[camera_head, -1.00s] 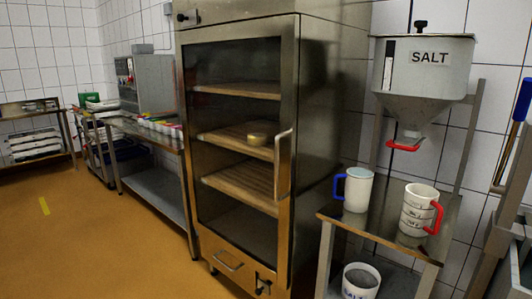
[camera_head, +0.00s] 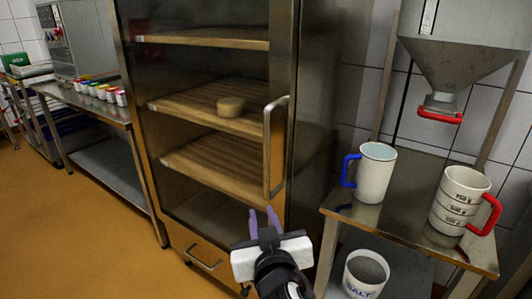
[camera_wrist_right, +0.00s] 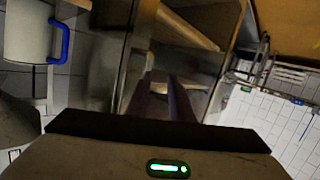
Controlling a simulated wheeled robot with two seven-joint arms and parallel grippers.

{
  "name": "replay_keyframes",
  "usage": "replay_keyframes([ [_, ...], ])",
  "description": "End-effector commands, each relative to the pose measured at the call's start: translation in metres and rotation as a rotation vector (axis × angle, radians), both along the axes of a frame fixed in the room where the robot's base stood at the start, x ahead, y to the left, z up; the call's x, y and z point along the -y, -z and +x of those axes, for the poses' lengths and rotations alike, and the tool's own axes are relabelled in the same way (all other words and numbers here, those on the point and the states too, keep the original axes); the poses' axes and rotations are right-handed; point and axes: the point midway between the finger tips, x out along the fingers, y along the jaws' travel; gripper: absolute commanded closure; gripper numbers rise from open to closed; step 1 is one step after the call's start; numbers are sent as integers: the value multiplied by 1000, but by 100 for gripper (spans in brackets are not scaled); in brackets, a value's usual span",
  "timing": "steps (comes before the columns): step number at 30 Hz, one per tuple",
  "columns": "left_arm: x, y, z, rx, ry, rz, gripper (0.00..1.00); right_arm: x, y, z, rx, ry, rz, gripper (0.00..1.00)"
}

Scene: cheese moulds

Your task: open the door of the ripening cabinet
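The ripening cabinet (camera_head: 313,120) is a tall steel unit with a dark glass door (camera_head: 205,60), which looks shut. A vertical metal bar handle (camera_head: 267,150) is on the door's right side. My right gripper (camera_head: 263,213) is just below the handle's lower end in the head view, fingers pointing up and away. Its two purple-grey fingers are apart with nothing visible between them; they also show in the right wrist view (camera_wrist_right: 161,88). I cannot tell whether they touch the door. My left gripper is not in view.
Wooden shelves inside hold a small round cheese (camera_head: 230,107). A steel side table (camera_head: 405,228) at right carries a blue-handled jug (camera_head: 376,178) and a red-handled jug (camera_head: 456,205), with a salt tub (camera_head: 365,277) below. A hopper (camera_head: 465,55) hangs above. Open floor lies left.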

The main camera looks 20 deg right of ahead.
Motion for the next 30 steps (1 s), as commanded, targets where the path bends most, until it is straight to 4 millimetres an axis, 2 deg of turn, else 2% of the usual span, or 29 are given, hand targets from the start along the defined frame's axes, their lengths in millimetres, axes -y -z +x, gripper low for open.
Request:
replay_keyframes([
  [1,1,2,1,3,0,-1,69,1,-33,6,76,38,9,80],
  [3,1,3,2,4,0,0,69,5,-68,8,155,89,27,80],
  [7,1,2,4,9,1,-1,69,10,-103,7,237,142,48,80],
  [11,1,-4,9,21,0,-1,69,14,-111,16,255,155,51,80],
  [18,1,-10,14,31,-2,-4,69,28,-111,56,254,155,48,80],
  [24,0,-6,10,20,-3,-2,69,38,-110,87,252,152,48,80],
  [30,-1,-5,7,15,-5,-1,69,43,-109,102,251,152,51,80],
])
